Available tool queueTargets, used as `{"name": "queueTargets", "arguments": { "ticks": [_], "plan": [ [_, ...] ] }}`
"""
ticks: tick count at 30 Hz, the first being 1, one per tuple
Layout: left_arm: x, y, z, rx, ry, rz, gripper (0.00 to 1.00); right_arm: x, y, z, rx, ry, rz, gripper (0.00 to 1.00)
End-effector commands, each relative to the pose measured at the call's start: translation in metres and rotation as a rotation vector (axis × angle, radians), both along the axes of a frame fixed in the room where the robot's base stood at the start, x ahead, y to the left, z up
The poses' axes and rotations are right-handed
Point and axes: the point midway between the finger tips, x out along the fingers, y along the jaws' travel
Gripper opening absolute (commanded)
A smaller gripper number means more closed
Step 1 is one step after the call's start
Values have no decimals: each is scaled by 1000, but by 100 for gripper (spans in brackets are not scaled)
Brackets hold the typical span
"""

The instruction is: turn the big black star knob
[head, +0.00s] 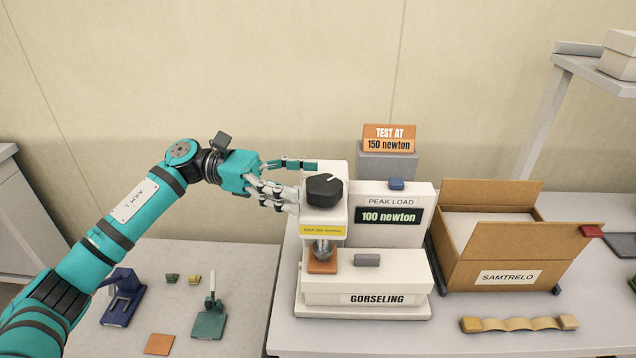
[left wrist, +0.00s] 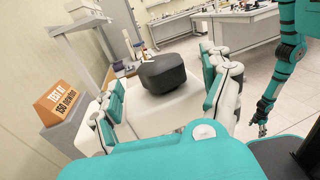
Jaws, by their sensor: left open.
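The big black star knob (head: 324,190) sits on top of the white head of the test machine (head: 366,285), with a white pointer line on its top. My left gripper (head: 304,186) comes in from the left and is open, its fingertips close to the knob. In the left wrist view, the knob (left wrist: 164,73) shows ahead between the spread fingers of the left gripper (left wrist: 168,85). I cannot tell whether a finger touches it. My right gripper (left wrist: 258,126) hangs far off at the right of the left wrist view, small; its opening is unclear.
The machine's display reads "100 newton"; an orange sign (head: 389,138) behind it reads "TEST AT 150 newton". A cardboard box (head: 500,264) stands to the right, a tan strap (head: 518,324) before it. Small blue (head: 122,297) and green (head: 209,320) fixtures stand on the left table.

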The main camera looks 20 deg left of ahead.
Motion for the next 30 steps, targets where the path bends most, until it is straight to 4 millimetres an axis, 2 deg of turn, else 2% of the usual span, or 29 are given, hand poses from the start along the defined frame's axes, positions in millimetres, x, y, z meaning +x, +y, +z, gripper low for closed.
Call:
{"name": "queueTargets", "arguments": {
  "ticks": [1,6,12,17,30],
  "plan": [
    [0,13,0,0,2,4,81,0,0,0,0,0,0,81],
    [-1,47,0,0,1,4,81,0,1,0,1,0,0,81],
    [-2,72,0,0,0,1,81,0,1,0,1,0,-1,81],
    [-3,77,1,-1,-2,0,81,0,1,0,1,0,-1,81],
    [-3,77,0,0,-1,0,81,0,1,0,1,0,-1,81]
  ]
}}
